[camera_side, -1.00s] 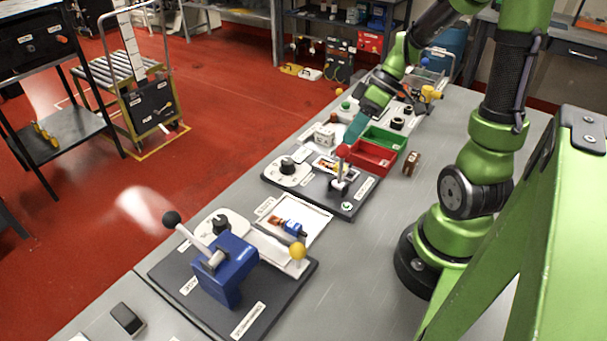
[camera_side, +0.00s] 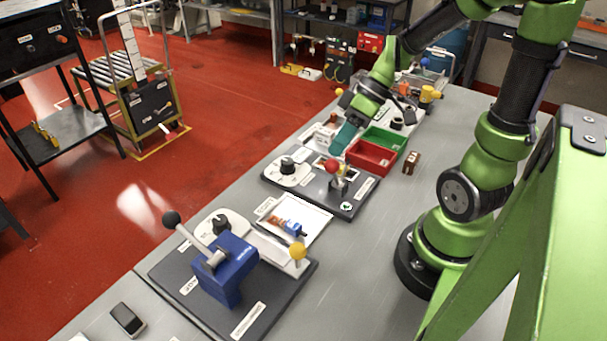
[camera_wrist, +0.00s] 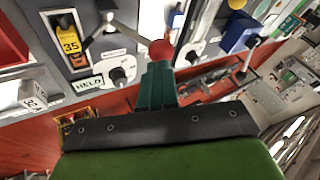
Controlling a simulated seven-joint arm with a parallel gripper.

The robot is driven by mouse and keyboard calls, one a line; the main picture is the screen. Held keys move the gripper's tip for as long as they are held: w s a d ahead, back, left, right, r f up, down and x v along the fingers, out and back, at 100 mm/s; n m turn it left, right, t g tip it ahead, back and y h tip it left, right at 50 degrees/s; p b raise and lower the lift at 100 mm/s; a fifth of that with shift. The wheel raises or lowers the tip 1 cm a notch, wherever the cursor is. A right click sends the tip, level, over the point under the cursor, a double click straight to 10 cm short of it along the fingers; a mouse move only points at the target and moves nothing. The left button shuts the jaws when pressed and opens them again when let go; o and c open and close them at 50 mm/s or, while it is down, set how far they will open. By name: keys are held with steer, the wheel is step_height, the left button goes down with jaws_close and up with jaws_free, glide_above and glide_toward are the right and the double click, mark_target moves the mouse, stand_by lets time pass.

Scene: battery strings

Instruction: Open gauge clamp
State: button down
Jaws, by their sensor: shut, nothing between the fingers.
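The gauge clamp (camera_side: 340,188) stands on a dark base plate in the middle of the bench. Its lever ends in a red ball (camera_side: 332,166), and the lever leans toward the left in the side view. The ball also shows in the wrist view (camera_wrist: 161,50), with the lever running left to its pivot. A yellow gauge marked 35 (camera_wrist: 70,44) lies beside the pivot. My gripper (camera_side: 338,148), with teal fingers, is shut and empty. Its fingertips (camera_wrist: 159,66) are right at the red ball; I cannot tell whether they touch.
Red (camera_side: 371,156) and green (camera_side: 384,139) bins stand just behind the clamp. A blue clamp (camera_side: 226,272) with a black-knobbed lever stands nearer the camera. A dial (camera_wrist: 120,70) and a HELD label (camera_wrist: 88,84) are on the clamp's plate. The bench at front right is clear.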

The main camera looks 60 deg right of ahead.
steer(key=shift+a, duration=0.4)
steer(key=shift+f, duration=0.1)
